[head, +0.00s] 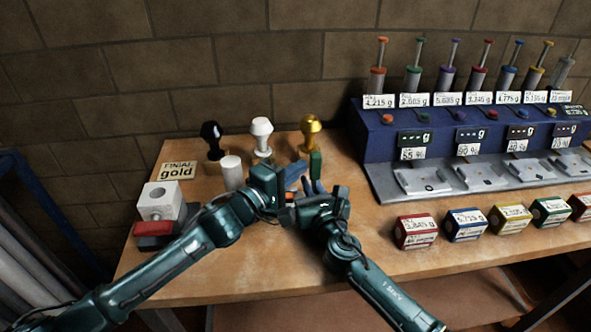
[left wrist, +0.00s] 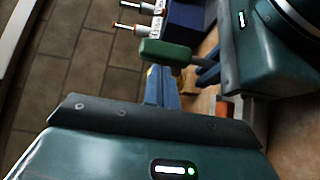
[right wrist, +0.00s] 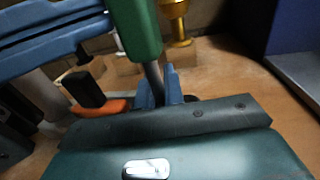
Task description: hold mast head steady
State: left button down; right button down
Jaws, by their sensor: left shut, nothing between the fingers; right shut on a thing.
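My right gripper (head: 311,187) is shut on the grey shaft below a green handle (right wrist: 136,28), just over the table. The green handle also stands upright in the head view (head: 316,165). My left gripper (head: 296,176) is shut and empty beside the green handle. Its blue fingers show in the left wrist view (left wrist: 160,88). A white block with a round hole (head: 159,201) sits at the left, and a short white cylinder (head: 232,173) stands behind my left arm. I cannot tell which part is the mast head.
Black (head: 212,139), white (head: 261,136) and gold (head: 310,131) finials stand at the back near a "gold" sign (head: 176,169). A red-and-black piece (head: 155,236) lies at the left edge. A blue rack (head: 375,140) and several labelled blocks (head: 415,231) fill the right.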

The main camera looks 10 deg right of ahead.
pick_arm(q)
jog(key=shift+d+r, duration=0.1)
dwell(0.3)
jog(key=shift+d+r+m, duration=0.1)
jog(key=shift+d+m, duration=0.1)
jog(key=shift+m, duration=0.1)
